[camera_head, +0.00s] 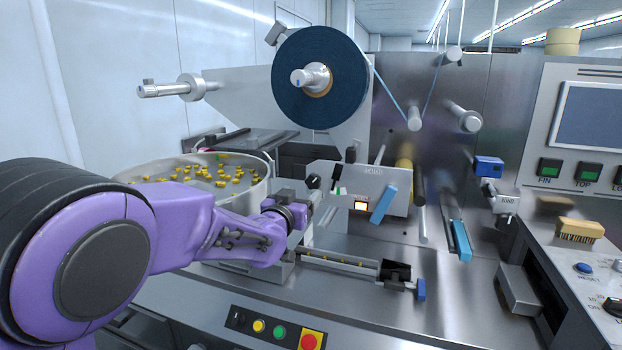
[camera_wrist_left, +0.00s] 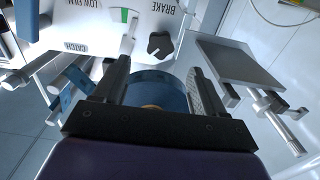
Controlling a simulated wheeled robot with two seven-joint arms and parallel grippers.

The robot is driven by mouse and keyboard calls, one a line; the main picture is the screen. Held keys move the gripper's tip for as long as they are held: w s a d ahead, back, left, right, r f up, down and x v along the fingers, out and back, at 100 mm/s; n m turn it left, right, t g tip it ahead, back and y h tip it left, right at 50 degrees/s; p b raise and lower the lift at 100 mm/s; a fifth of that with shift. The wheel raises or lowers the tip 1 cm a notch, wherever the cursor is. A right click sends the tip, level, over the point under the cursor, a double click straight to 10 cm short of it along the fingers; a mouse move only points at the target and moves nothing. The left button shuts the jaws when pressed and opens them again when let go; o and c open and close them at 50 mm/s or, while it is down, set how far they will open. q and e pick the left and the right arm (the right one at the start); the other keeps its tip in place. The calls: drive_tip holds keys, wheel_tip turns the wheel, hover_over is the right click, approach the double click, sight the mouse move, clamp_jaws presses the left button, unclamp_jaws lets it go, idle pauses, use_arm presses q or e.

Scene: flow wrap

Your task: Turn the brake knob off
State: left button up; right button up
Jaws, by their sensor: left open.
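The brake knob (camera_wrist_left: 160,45) is a black lobed knob on a pale panel, under the upside-down BRAKE label in the left wrist view. In the head view a small black knob (camera_head: 313,181) shows at the left end of the grey panel, just by my left gripper (camera_head: 318,202). My left gripper (camera_wrist_left: 158,70) is open and empty. In the wrist view the knob appears between and beyond its two fingertips, with no finger seen closed on it. Which way the knob is set is hard to tell. My right gripper is not in view.
A dark blue film reel (camera_head: 320,78) stands above the panel. A round bowl of yellow pieces (camera_head: 262,190) is behind my left arm. A lit switch (camera_head: 361,206) and a blue handle (camera_head: 383,204) are right of the knob. A button box (camera_head: 275,331) is in front.

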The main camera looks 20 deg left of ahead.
sight(312, 184)
use_arm(q)
drive_tip(key=w+p, duration=0.3)
drive_tip(key=w, duration=0.4)
drive_tip(key=shift+w+d, duration=0.1)
drive_tip(key=shift+w, duration=0.15)
drive_tip(key=shift+w+f, duration=0.1)
drive_tip(key=shift+w, duration=0.4)
drive_tip(key=c, duration=1.1)
